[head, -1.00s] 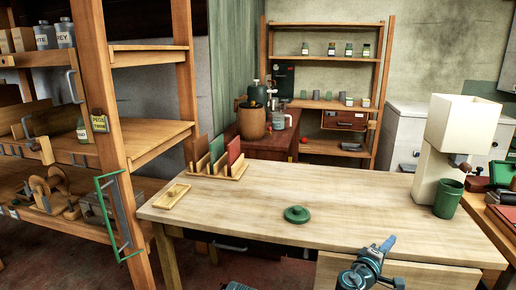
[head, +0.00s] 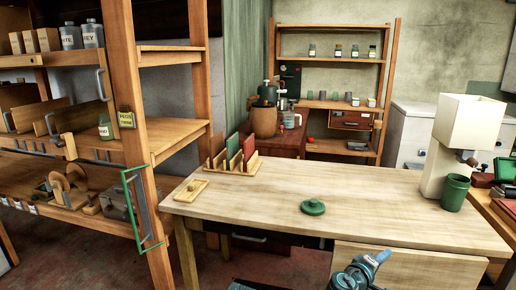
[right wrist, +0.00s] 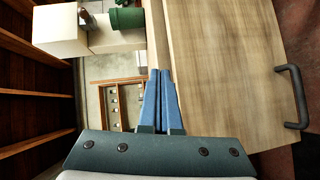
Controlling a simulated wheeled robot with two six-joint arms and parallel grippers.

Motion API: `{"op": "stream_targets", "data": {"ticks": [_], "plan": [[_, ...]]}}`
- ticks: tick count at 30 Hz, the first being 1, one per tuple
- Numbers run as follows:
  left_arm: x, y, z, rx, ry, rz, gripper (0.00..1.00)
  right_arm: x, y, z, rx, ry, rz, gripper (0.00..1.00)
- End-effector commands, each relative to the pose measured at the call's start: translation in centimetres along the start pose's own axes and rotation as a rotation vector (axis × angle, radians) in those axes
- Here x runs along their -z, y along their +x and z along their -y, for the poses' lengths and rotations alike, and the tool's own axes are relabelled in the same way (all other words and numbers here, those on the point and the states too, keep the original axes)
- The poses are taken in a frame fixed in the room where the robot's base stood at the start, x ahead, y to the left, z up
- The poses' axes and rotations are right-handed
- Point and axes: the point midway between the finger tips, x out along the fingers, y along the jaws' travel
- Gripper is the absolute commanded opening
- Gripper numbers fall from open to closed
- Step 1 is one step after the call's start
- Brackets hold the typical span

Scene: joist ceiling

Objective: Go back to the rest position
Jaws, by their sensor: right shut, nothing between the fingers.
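My right gripper (head: 380,257) is at the bottom of the head view, in front of the workbench's near edge. Its blue fingers are together and hold nothing. In the right wrist view the two fingers (right wrist: 160,92) lie side by side over the edge of a wooden surface. My left gripper cannot be made out; only a small dark part shows at the bottom edge of the head view.
The wooden workbench (head: 390,200) holds a green lid-like disc (head: 313,207), a slotted rack (head: 218,180) and a small tray (head: 190,190). A cream machine (head: 465,125) and green cup (head: 454,192) stand at right. An open shelf unit (head: 128,100) stands at left.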

Motion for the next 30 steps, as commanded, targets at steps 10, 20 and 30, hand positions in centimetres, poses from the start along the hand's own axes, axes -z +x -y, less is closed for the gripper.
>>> {"op": "stream_targets", "data": {"ticks": [10, 20, 30], "plan": [[0.0, 0.0, 0.0, 0.000, 0.000, 0.000, 0.50, 1.0, -5.1, 8.3, 0.333, 0.170, 0.112, 0.00], [0.0, 0.0, 0.0, 0.000, 0.000, 0.000, 0.50, 2.8, -19.7, 20.3, 0.939, 0.209, 0.289, 0.00], [-0.1, -1.8, 0.2, 0.000, 0.000, 0.000, 0.50, 2.9, -30.9, 22.2, 1.297, 0.104, 0.380, 0.00]]}}
